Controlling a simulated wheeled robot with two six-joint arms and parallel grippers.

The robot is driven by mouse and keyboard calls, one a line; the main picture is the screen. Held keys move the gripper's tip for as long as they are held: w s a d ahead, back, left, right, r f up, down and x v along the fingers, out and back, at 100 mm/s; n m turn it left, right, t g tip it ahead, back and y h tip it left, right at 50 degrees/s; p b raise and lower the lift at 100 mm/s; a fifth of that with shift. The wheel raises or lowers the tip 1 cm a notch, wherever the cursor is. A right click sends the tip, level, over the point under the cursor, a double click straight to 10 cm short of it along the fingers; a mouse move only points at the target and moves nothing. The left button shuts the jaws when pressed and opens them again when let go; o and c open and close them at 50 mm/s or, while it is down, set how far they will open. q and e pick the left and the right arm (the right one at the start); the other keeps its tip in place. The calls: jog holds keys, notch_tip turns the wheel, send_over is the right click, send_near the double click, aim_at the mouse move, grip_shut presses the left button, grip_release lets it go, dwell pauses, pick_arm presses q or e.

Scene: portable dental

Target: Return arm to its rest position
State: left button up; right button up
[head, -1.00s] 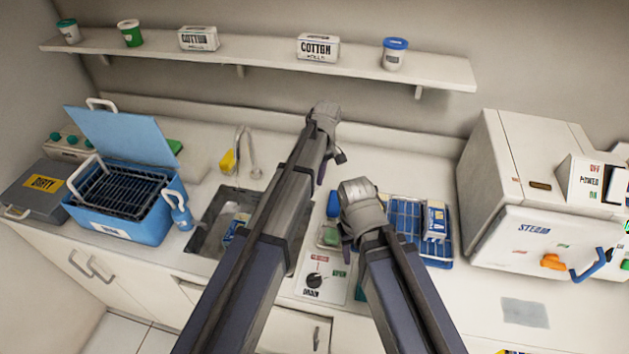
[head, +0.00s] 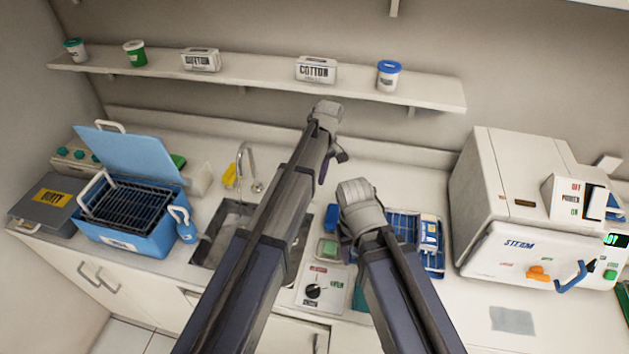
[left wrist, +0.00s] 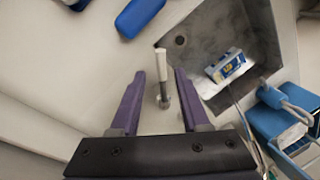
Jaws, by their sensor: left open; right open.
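My left arm reaches over the sink (head: 215,242) in the head view. My left gripper shows open in the left wrist view (left wrist: 159,75), with two purple fingers apart. The faucet (left wrist: 162,72) appears between the fingers in that view; I cannot tell how far below them it is. Nothing is held there. My right gripper (head: 352,232) is over the counter beside the blue wire rack (head: 403,222). Its fingers are mostly hidden behind its own wrist and arm.
A blue bin with an open lid (head: 125,215) and a grey DIRTY box (head: 42,207) stand at the left. A white steam sterilizer (head: 520,195) stands at the right. A shelf (head: 270,88) with cups and cotton boxes runs behind. A drain control panel (head: 320,292) lies near the counter front.

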pick_arm(q)
jog(key=shift+w+d+r+p, duration=0.1)
jog(key=shift+r+p, duration=0.2)
jog(key=shift+r, duration=0.4)
pick_arm(e)
jog(key=shift+r, duration=0.75)
pick_arm(q)
jog(key=s+a+m+t+h, duration=0.1)
jog(key=s+a+m, duration=0.45)
jog(key=s, duration=0.45)
jog(key=s+a+m+t+h, duration=0.1)
jog(key=s+a+m, duration=0.4)
jog(key=s, duration=0.4)
jog(key=s+d+f+m+y+b, duration=0.1)
jog(key=s+d+f+b, duration=0.3)
jog(key=d, duration=0.6)
jog(key=shift+s+f+m+g+y, duration=0.3)
jog(key=shift+s+m, duration=0.4)
jog(key=shift+m, duration=0.15)
pick_arm(e)
notch_tip(320, 180, down, 4)
jog(key=shift+f, duration=0.15)
